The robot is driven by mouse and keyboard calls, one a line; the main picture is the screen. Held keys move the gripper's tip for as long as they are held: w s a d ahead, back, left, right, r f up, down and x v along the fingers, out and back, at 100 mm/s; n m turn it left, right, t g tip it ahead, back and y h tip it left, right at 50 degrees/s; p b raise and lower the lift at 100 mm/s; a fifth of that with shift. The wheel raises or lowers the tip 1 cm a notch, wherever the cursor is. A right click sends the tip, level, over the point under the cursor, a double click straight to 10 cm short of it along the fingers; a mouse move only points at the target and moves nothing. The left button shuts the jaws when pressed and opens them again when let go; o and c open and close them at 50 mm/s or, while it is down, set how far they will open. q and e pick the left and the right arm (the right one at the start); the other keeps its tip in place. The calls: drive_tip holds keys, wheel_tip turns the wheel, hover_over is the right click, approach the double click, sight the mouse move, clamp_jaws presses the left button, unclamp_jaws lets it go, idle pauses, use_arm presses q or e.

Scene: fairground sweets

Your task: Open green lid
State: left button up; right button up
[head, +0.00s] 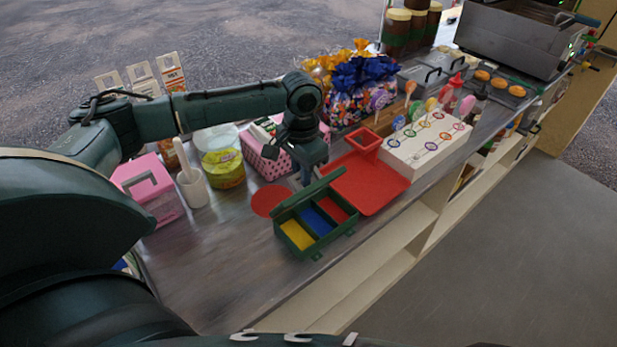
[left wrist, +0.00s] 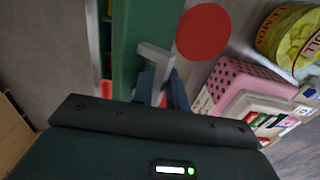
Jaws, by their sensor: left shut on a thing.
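A green box (head: 319,247) stands on the counter with its green lid (head: 309,193) raised and tilted up along the far side. Yellow, blue and red compartments show inside. My left gripper (head: 302,178) is at the far side of the lid, shut on the lid. In the left wrist view the fingers (left wrist: 160,92) close around a grey handle-like piece (left wrist: 155,58) beside the green lid (left wrist: 133,40). The exact contact is partly hidden by the fingers. My right gripper is not in view.
A red disc (head: 270,200) lies left of the box, and a red tray (head: 375,187) lies to its right. A pink basket (head: 262,164), a yellow-green tub (head: 224,168) and a white lollipop stand (head: 425,150) are nearby. The counter's front left is clear.

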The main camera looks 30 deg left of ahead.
use_arm(q)
drive_tip(key=shift+w+a+f, duration=0.15)
drive_tip(key=shift+w+a, duration=0.05)
drive_tip(key=shift+a, duration=0.4)
drive_tip(key=shift+w+a+f, duration=0.1)
drive_tip(key=shift+w+a, duration=0.15)
drive_tip(key=shift+a, duration=0.4)
drive_tip(key=shift+w+a+f, duration=0.15)
drive_tip(key=shift+w+a, duration=0.05)
drive_tip(key=shift+a, duration=0.4)
drive_tip(key=shift+c, duration=0.4)
drive_tip(key=shift+w+a+f, duration=0.2)
drive_tip(key=shift+a+f, duration=0.05)
drive_tip(key=shift+a, duration=0.3)
drive_tip(key=shift+w+a+f, duration=0.2)
drive_tip(key=shift+a+f, duration=0.05)
drive_tip(key=shift+a, duration=0.3)
drive_tip(key=o, duration=0.7)
wheel_tip(320, 180, up, 13)
drive_tip(key=shift+d+r, duration=0.1)
